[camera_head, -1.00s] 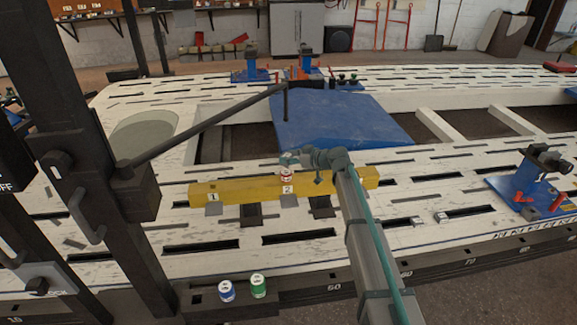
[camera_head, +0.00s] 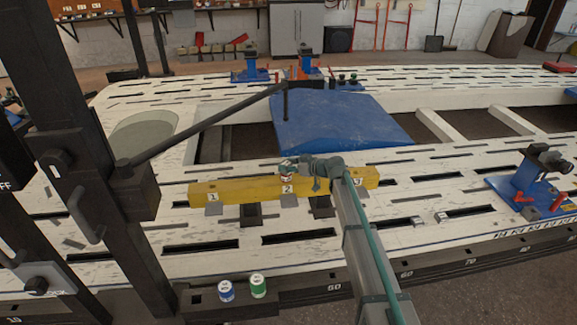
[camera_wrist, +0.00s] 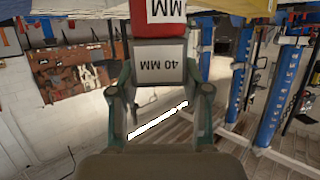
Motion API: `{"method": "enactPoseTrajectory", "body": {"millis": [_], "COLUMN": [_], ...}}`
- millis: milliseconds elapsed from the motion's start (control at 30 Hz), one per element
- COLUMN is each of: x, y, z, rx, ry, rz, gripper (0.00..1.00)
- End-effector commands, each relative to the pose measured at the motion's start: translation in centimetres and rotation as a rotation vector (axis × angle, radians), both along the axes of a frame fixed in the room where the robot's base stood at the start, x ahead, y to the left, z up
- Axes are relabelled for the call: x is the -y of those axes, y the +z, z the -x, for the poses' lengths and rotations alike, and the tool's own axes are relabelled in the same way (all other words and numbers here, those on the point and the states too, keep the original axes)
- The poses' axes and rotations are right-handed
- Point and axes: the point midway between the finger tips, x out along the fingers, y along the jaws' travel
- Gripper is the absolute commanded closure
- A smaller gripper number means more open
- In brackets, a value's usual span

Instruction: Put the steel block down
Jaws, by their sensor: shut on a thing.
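The steel block (camera_wrist: 160,66) is grey with a white "40 MM" label, which reads upside down in the wrist view. My gripper (camera_wrist: 160,80) is shut on it, with a finger on each side. A red block (camera_wrist: 143,22) with a white "MM" label adjoins the steel block in that view; I cannot tell whether they touch. In the head view my gripper (camera_head: 292,166) is low over the yellow beam (camera_head: 240,190), above the number 2 mark. The red block (camera_head: 288,178) is mostly hidden there by the gripper.
A dark post (camera_head: 90,140) with a slanted arm (camera_head: 215,122) rises at left. A blue clamp (camera_head: 530,185) stands at right. The slotted white bench (camera_head: 420,185) has free room.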

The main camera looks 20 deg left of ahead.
Motion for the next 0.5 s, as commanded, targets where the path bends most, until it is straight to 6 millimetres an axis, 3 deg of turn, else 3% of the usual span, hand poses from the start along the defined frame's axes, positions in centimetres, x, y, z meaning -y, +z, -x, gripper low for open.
{"method": "enactPoseTrajectory", "body": {"millis": [33, 67, 200, 500], "x": [-0.02, 0.0, 0.0, 0.0], "y": [-0.07, -0.19, -0.09, -0.06], "z": [0.0, 0.01, 0.01, 0.0], "rx": [0.001, 0.0, 0.0, 0.0], "ry": [0.0, 0.0, 0.0, 0.0], "rz": [-0.002, 0.0, 0.0, 0.0], "gripper": [1.0, 0.51, 0.28, 0.28]}}
